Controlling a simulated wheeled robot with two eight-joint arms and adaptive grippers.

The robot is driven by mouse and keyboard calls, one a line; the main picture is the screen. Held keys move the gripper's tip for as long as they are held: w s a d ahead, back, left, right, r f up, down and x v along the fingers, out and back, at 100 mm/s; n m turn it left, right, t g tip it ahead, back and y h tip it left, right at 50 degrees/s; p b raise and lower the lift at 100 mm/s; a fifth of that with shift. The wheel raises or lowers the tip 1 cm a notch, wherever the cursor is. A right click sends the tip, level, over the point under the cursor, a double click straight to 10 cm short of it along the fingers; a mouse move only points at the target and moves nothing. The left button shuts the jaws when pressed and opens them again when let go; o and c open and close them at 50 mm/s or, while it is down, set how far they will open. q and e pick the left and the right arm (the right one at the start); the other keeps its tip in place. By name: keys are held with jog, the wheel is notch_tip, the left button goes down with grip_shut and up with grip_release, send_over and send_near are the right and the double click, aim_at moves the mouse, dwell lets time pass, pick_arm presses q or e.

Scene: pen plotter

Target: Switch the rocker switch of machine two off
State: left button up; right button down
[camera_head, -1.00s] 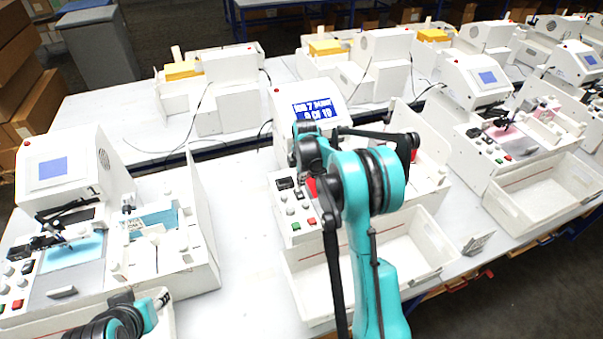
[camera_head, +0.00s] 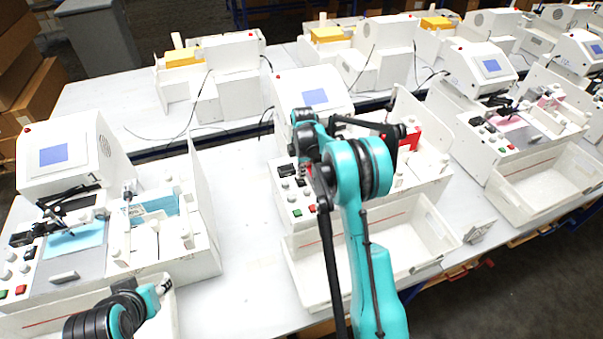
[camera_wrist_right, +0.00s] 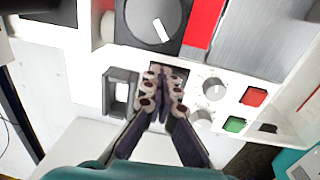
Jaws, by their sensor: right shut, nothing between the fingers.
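The middle machine, which I take as machine two, is white with a plain blue screen (camera_head: 315,97) and a front control panel (camera_head: 296,213). My right gripper (camera_wrist_right: 161,72) is shut and empty, its fingertips at a black-framed part of the panel in the wrist view. They cover most of that part, so its position is hidden and I cannot tell contact. To its left is a black-framed rocker switch (camera_wrist_right: 120,92) with a pale rocker. My right arm hides much of the panel in the head view. Part of my left arm shows at lower left; its gripper does not show.
A dark dial (camera_wrist_right: 153,22) lies above. A white bin (camera_head: 408,240) stands before the machine. Another machine (camera_head: 60,160) stands at left, with bare table between.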

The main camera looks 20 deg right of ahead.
jog(key=shift+s, duration=0.1)
jog(key=shift+s, duration=0.75)
pick_arm(q)
jog(key=shift+f, duration=0.2)
pick_arm(e)
jog(key=shift+w+a+r, duration=0.1)
jog(key=shift+r, duration=0.05)
